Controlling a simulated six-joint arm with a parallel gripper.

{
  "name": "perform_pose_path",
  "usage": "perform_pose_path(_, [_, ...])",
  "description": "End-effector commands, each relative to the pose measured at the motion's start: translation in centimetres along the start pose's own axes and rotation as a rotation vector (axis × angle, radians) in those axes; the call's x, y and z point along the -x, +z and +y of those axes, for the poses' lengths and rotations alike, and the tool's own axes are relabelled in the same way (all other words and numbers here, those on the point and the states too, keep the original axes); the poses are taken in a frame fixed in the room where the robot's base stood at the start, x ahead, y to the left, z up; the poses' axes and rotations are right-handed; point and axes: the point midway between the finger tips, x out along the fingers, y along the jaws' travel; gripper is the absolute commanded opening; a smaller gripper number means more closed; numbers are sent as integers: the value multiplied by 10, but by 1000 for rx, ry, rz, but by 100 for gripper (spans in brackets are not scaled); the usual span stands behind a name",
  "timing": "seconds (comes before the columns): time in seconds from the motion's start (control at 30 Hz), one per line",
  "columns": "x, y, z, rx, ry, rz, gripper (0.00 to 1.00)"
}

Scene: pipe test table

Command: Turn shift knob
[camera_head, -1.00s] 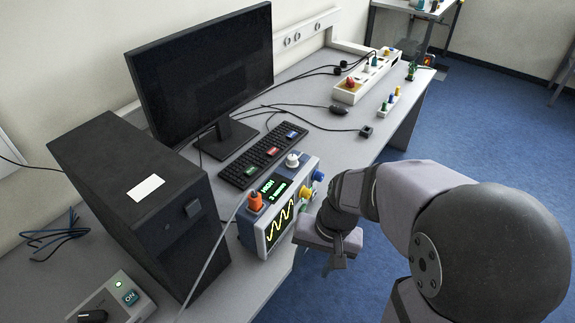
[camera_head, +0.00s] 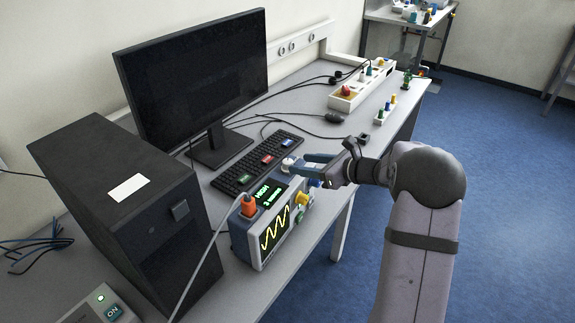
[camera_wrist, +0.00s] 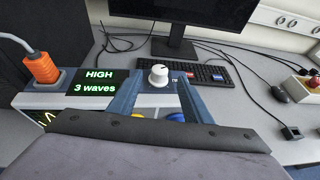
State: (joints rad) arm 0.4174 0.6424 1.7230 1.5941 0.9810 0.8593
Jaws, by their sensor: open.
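The shift knob, a white round knob (camera_wrist: 158,75) with a dark pointer line, stands on top of the oscilloscope-like test box (camera_head: 262,226). In the wrist view it lies between and just beyond the two blue fingers of my gripper (camera_wrist: 157,92). In the head view my gripper (camera_head: 302,162) is open at the top of the box, by the knob (camera_head: 288,164), which its fingers partly hide. I cannot tell whether a finger touches the knob. The box's small display (camera_wrist: 95,83) reads "HIGH" and "3 waves". Its front screen (camera_head: 275,231) shows a yellow wave.
An orange plug (camera_wrist: 42,67) with a grey cable is in the box's left top. Yellow and blue knobs (camera_head: 302,198) sit on its front. A keyboard (camera_head: 258,161) and monitor (camera_head: 195,80) stand behind. A computer tower (camera_head: 125,210) is at left.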

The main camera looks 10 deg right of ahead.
Motion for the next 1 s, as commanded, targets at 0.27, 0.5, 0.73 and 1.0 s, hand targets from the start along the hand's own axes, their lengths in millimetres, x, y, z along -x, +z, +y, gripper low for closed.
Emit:
perform_pose_path(0.27, [-10,1,0,-5,1,-2,45])
perform_pose_path(0.5, [-39,1,0,-3,2,0,45])
perform_pose_path(0.73, [-65,1,0,-1,1,0,45])
perform_pose_path(1.0, [-74,0,0,-1,0,-1,45])
